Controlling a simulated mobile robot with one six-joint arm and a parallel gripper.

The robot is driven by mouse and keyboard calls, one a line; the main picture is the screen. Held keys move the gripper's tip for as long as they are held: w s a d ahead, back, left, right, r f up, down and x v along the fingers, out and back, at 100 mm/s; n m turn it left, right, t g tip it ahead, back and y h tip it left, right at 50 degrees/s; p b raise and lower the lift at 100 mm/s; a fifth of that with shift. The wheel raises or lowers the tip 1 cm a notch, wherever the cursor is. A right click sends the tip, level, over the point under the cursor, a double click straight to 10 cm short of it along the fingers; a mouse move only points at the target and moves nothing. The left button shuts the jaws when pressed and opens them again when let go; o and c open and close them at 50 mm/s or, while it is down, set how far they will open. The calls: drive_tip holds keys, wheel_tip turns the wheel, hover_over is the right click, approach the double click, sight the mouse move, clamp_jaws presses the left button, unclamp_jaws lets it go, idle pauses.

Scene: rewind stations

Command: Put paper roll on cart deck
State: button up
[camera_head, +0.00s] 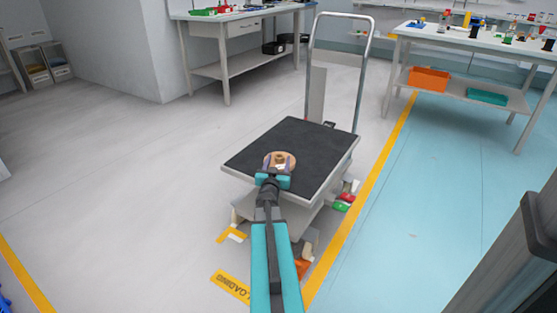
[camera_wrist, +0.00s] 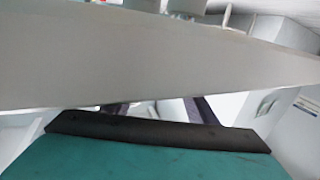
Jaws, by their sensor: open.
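The paper roll (camera_head: 281,158), tan with a hole in its middle, shows over the dark top of the cart deck (camera_head: 312,141) in the head view. My gripper (camera_head: 279,164) is open, with its fingertips on either side of the roll. From this angle I cannot tell whether the roll rests on the deck or whether the fingers touch it. In the wrist view, a broad pale grey band crosses the picture above my fingers (camera_wrist: 160,108) and hides most of what lies beyond; I cannot tell what it is.
The cart's tall metal handle (camera_head: 367,70) rises at the deck's far side. Items, one red and green (camera_head: 343,202), show below the deck's right side. Workbenches stand behind, one with an orange bin (camera_head: 428,79) on its shelf.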

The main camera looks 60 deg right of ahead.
drive_tip(key=p+v, duration=0.1)
drive_tip(key=v, duration=0.6)
drive_tip(key=shift+s+a+r+p, duration=0.1)
drive_tip(key=shift+a+p, duration=0.15)
drive_tip(key=shift+p, duration=0.15)
drive_tip(key=p+v, duration=0.1)
drive_tip(key=p, duration=0.1)
drive_tip(key=shift+s+a+p, duration=0.15)
drive_tip(key=shift+a+p, duration=0.15)
drive_tip(key=shift+a, duration=0.1)
drive_tip(key=shift+s+a+p, duration=0.2)
drive_tip(key=shift+a+p, duration=0.2)
drive_tip(key=shift+a, duration=0.05)
